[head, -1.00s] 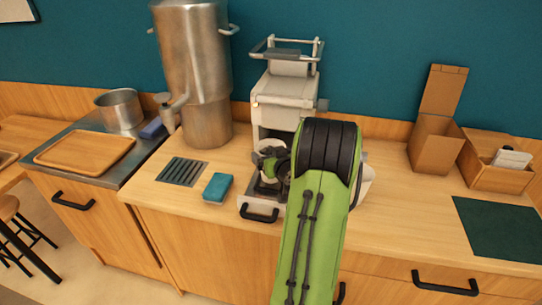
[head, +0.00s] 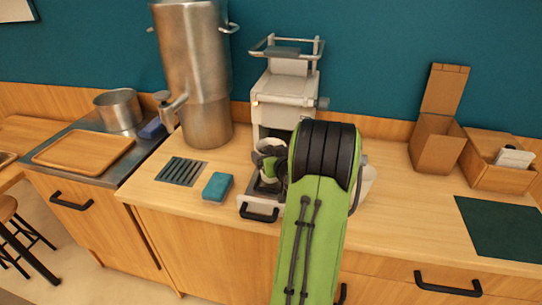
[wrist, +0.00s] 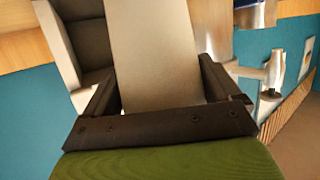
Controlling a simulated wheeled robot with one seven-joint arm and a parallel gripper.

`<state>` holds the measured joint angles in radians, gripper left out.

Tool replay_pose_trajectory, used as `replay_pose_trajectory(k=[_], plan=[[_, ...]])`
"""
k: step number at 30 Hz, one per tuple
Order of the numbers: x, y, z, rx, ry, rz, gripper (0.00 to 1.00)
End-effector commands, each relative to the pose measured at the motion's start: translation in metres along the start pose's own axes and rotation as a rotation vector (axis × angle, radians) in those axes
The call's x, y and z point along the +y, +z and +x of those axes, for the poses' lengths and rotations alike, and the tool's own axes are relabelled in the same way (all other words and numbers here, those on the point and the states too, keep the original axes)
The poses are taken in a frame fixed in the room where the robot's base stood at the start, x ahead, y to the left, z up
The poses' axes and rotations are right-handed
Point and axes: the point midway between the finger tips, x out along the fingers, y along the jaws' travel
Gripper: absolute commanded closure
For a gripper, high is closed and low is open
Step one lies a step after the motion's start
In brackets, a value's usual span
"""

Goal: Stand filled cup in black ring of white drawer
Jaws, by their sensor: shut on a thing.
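A pale cup (head: 269,146) is in front of the white machine in the head view, above the white drawer (head: 283,211). The drawer is pulled out and has a black handle. My gripper (head: 268,162) is shut on the cup; my green arm covers its right side. In the wrist view, my dark fingers (wrist: 160,85) lie on both sides of a smooth pale surface, which is the cup (wrist: 155,50). The cup's contents do not show. The black ring is mostly hidden under the cup and gripper, and I cannot tell whether the cup's base touches it.
The white machine (head: 283,88) stands close behind the cup. A steel urn (head: 197,70) is to its left. A blue sponge (head: 217,187) and a dark drain grate (head: 181,170) lie left of the drawer. Open wooden boxes (head: 436,145) stand far right.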

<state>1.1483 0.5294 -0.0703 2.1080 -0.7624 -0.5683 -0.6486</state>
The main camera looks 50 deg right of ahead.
Motion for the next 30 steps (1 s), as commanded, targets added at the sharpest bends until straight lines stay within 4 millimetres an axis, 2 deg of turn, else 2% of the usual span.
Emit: replay_pose_trajectory(k=[10,30], plan=[[0.0,-0.001,0.0,0.003,0.0,-0.001,0.54],[0.0,0.013,0.004,0.002,0.0,-0.001,0.54]])
